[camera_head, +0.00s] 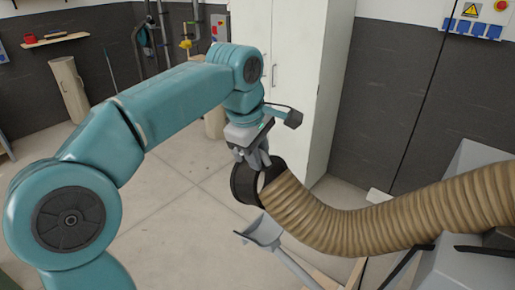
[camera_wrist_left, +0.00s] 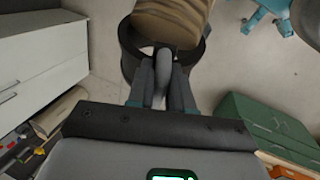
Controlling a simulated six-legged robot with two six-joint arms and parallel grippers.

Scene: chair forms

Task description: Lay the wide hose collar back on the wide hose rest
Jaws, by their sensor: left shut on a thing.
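The wide hose collar (camera_head: 245,184) is a black ring on the end of a thick tan ribbed hose (camera_head: 380,225). My left gripper (camera_head: 261,163) is shut on the collar from above and holds it off the floor. In the left wrist view the fingers (camera_wrist_left: 162,85) close at the collar (camera_wrist_left: 128,45), with the hose (camera_wrist_left: 170,20) beyond it. The wide hose rest (camera_head: 262,231) is a grey curved cradle below and slightly right of the collar, and it looks empty. A gap shows between collar and rest. My right gripper is not in view.
A tall white cabinet (camera_head: 305,80) stands behind the gripper. A grey machine (camera_head: 465,265) is at the lower right, where the hose ends. In the left wrist view a green chest (camera_wrist_left: 265,125) is at the right. The floor (camera_head: 180,200) left of the collar is clear.

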